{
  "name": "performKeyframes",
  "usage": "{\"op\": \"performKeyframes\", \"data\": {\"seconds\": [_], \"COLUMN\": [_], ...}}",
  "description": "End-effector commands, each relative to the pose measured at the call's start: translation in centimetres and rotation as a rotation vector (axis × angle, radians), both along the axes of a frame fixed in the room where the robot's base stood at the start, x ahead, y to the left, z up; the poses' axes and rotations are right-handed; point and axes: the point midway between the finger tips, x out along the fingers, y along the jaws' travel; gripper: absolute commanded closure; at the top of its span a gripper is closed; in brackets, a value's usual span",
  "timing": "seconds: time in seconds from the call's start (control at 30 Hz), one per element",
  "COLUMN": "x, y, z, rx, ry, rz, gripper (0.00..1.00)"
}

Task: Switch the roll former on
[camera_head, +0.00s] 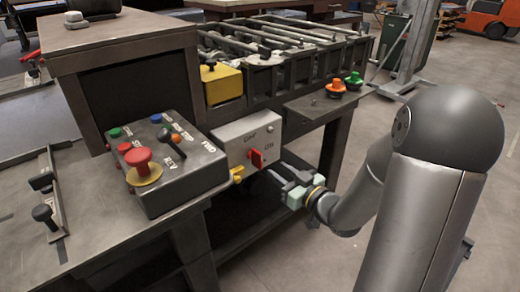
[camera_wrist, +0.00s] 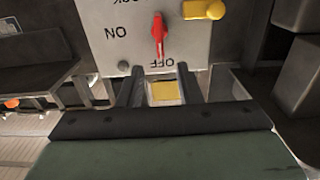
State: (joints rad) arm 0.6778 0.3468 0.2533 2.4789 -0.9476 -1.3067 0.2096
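The red rotary switch (camera_head: 257,158) sits on the front of a light grey box (camera_head: 232,138) on the roll former. In the wrist view the red switch (camera_wrist: 158,35) stands nearly upright in the picture, one end toward the "OFF" label. The "ON" label is to its left; the labels appear upside down. My gripper (camera_head: 277,174) is just in front of the box, to the lower right of the switch. In the wrist view my gripper (camera_wrist: 162,88) has its two fingers apart, below the switch in the picture and not around it. Nothing is clearly held between them.
A yellow handle (camera_head: 237,173) sticks out beside the switch, also in the wrist view (camera_wrist: 204,9). A control box (camera_head: 165,165) with a red mushroom button (camera_head: 139,160) stands to the left. Orange (camera_head: 336,86) and green (camera_head: 354,79) knobs sit on a ledge to the right.

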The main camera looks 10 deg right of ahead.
Motion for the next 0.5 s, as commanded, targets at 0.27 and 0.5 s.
{"op": "performKeyframes", "data": {"seconds": [0.27, 0.5], "x": [5.2, 7.7], "y": [2.7, 3.9], "z": [-0.3, -0.2], "rx": [0.001, 0.001], "ry": [0.0, 0.0], "rz": [0.003, 0.001], "gripper": [0.68, 0.68]}}
